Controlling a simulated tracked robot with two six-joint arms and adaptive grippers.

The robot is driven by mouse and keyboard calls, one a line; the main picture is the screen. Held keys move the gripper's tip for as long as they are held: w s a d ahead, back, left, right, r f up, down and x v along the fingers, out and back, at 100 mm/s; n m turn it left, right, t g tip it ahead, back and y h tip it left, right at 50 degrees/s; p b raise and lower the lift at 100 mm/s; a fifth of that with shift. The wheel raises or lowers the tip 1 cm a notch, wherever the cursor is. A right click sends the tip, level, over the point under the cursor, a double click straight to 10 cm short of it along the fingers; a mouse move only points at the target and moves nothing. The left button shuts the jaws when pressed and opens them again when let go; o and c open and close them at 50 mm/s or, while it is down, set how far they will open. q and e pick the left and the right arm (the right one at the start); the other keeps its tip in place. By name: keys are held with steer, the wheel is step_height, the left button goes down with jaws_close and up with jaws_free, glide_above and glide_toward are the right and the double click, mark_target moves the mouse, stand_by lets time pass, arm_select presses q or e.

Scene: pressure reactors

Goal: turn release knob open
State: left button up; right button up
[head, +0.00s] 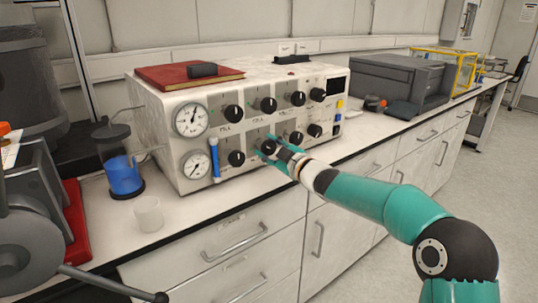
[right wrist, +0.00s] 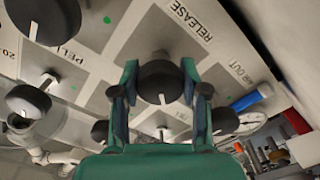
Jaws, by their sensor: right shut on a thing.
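The release knob (right wrist: 160,82) is a round black knob on the front panel, with the printed RELEASE label (right wrist: 190,20) close to it in the right wrist view. My right gripper (right wrist: 160,88) has its two green-and-dark fingers on either side of this knob and is shut on it. In the head view my right gripper (head: 283,153) reaches the lower row of knobs on the white control box (head: 160,140), and its fingers partly cover the knob (head: 268,147). My left gripper is not in view.
Other black knobs sit close around, one (head: 236,158) just left. Two gauges (head: 191,119) and a blue-handled part (head: 214,158) are further left. A red book (head: 190,76) lies on the box. A beaker (head: 148,214) and blue-liquid vessel (head: 124,176) stand on the bench.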

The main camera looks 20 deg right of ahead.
steer(key=n, duration=0.1)
steer(key=n+b, duration=0.1)
steer(key=n, duration=0.1)
steer(key=shift+f+n+b, duration=0.25)
steer(key=shift+n+b, duration=0.15)
steer(key=n+b, duration=0.1)
steer(key=n, duration=0.2)
steer(key=shift+n+b, duration=0.3)
steer(key=n+b, duration=0.1)
steer(key=n, duration=0.2)
steer(key=shift+a+f+n, duration=0.1)
steer(key=shift+f+n, duration=0.05)
steer(key=shift+n, duration=0.15)
steer(key=shift+n+b, duration=0.7)
steer(key=shift+n, duration=0.8)
steer(key=o, duration=1.1)
steer(key=shift+o, duration=0.2)
steer(key=shift+r, duration=0.25)
